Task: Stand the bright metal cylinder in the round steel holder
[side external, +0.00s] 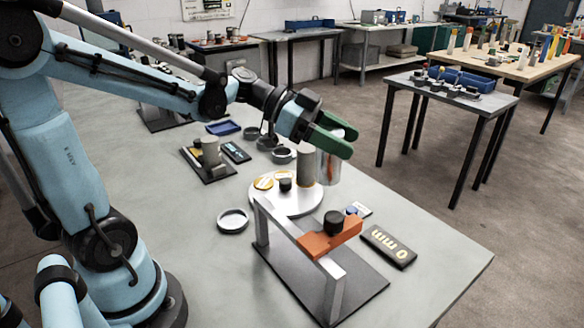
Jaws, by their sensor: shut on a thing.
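My gripper (343,141), with green fingers, is at upper centre, shut on the bright metal cylinder (329,170). The cylinder hangs upright below the fingers, beside the right edge of a round pale plate (290,208); I cannot tell its height above the table. A shallow round steel ring (233,221) lies empty on the table, left of the plate and well away from the gripper. A darker round ring (283,155) lies behind the plate. I cannot tell for sure which round piece is the holder.
A duller cylinder (306,164) stands at the plate close left of the held one, with gold discs (263,184) and a small dark piece (285,184). A metal frame with an orange bar (330,240) stands in front. A black box (389,246) lies right. The table's front left is clear.

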